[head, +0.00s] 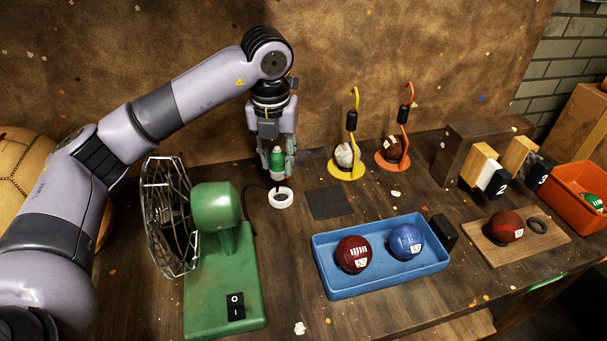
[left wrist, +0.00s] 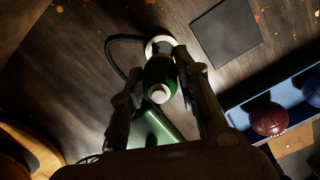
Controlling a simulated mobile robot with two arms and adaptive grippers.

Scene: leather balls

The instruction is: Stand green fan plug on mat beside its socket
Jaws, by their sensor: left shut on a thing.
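My left gripper (head: 277,172) points down and is shut on the green fan plug (head: 277,160). The plug is green with a white top and is upright between the fingers. It also shows in the left wrist view (left wrist: 160,78). The socket, a white ring (head: 281,198), sits on the table just below the plug, with a small gap seen between them. The dark square mat (head: 330,203) lies flat and bare just right of the socket; it also shows in the left wrist view (left wrist: 225,32). My right gripper is not in view.
The green fan (head: 220,270) stands left of the socket, its black cord running to it. A blue tray (head: 385,285) with two balls lies in front of the mat. Yellow (head: 346,175) and orange (head: 392,165) hook stands with balls are behind it.

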